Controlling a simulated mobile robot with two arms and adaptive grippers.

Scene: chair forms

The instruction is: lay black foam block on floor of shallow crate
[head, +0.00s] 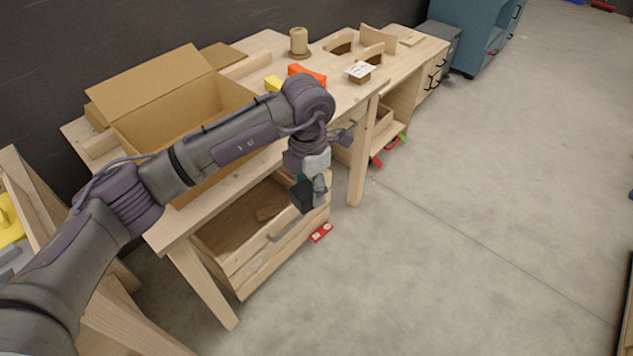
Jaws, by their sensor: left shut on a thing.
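My left gripper (311,186) hangs from the arm that reaches in from the left, pointing down in front of the workbench. It is shut on a small black block (302,196), which looks like the black foam block. Part of the crate is hidden by the bench top and the gripper. My right gripper is not in view.
An open cardboard box (180,112) stands on the wooden workbench (216,208). An orange-red block (307,74), a yellow block (273,84) and a wooden spool (298,42) are behind the arm. A bench leg (359,165) stands right of the gripper. The concrete floor (450,200) on the right is clear.

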